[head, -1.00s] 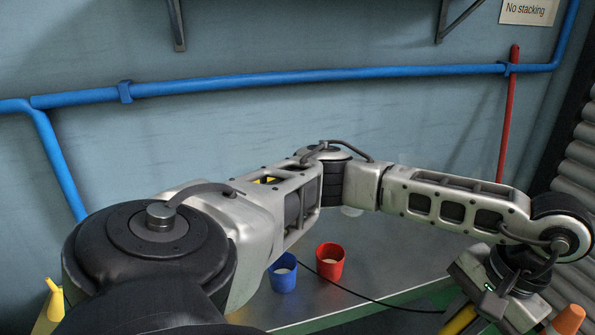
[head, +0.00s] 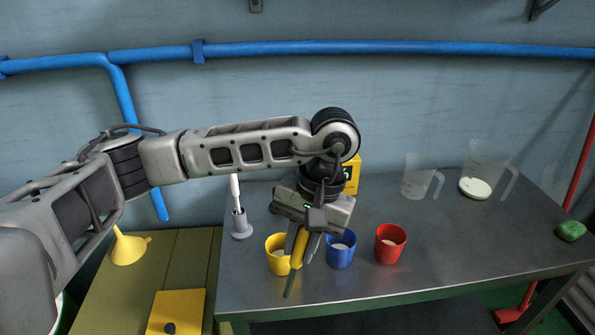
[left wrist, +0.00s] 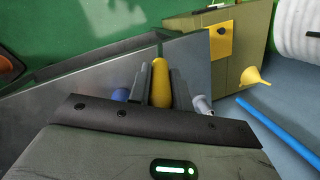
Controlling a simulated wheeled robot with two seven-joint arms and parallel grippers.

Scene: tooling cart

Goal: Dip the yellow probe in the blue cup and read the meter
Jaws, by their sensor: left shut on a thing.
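My left gripper (head: 304,244) is shut on the yellow probe (head: 298,248), which hangs tilted with its dark greenish tip down and to the left. In the left wrist view, its yellow handle (left wrist: 160,84) sits between the two fingers. In the head view the probe overlaps the yellow cup (head: 272,262), and its tip shows below the cup rims, outside the cups. The blue cup (head: 341,256) stands just right of the gripper, its rim partly covered by a finger. No meter readout can be made out. My right gripper is out of view.
A red cup (head: 390,246) stands right of the blue one. A white upright tool in a grey holder (head: 241,227) is to the left. A yellow box (head: 352,170) is partly behind my wrist.

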